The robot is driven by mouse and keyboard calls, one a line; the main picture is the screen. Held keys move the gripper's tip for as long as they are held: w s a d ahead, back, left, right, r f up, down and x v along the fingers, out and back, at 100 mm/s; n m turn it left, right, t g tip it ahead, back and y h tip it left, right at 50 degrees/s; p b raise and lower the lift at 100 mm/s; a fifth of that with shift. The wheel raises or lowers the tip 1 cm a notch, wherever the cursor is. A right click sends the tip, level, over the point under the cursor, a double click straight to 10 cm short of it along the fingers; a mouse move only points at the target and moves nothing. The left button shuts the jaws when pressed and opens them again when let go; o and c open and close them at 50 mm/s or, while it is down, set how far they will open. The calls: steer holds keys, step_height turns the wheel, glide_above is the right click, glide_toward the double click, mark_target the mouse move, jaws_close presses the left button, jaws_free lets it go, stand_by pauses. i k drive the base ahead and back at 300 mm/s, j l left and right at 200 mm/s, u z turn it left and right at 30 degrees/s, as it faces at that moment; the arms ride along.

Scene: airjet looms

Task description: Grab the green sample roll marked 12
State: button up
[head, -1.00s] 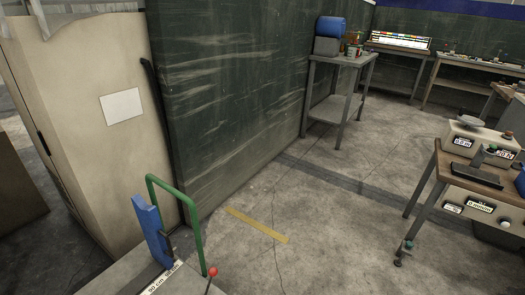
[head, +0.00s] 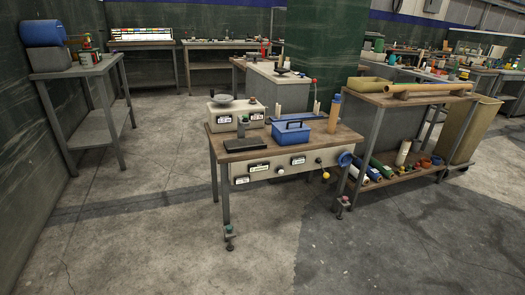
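Several rolls in blue, green and white lie on the lower shelf of a wooden-topped rack (head: 412,100) at the right. One green roll (head: 382,167) shows among them, small and partly overlapped by its neighbours. No number can be read on any roll at this distance, so I cannot tell whether it is marked 12. My gripper is not in view.
A workbench (head: 262,146) with a scale (head: 236,110), a blue box (head: 291,133) and drawers stands in front, left of the rack. A grey side table (head: 100,75) stands at the left wall. The concrete floor in front is clear.

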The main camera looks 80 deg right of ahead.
mark_target(386, 172)
steer(key=l+z, duration=0.1)
steer(key=z, duration=0.4)
steer(key=k+l+z, duration=0.1)
steer(key=z, duration=0.35)
steer(key=l+z, duration=0.15)
steer(key=z, duration=0.35)
steer(key=l+z, duration=0.15)
steer(key=z, duration=0.3)
steer(key=l+z, duration=0.35)
steer(key=i+l+z, duration=0.1)
steer(key=l+z, duration=0.25)
steer(key=i+l+z, duration=0.1)
steer(key=l+z, duration=0.25)
steer(key=i+l, duration=0.15)
steer(key=l, duration=0.15)
steer(key=i+l, duration=0.15)
steer(key=l, duration=0.2)
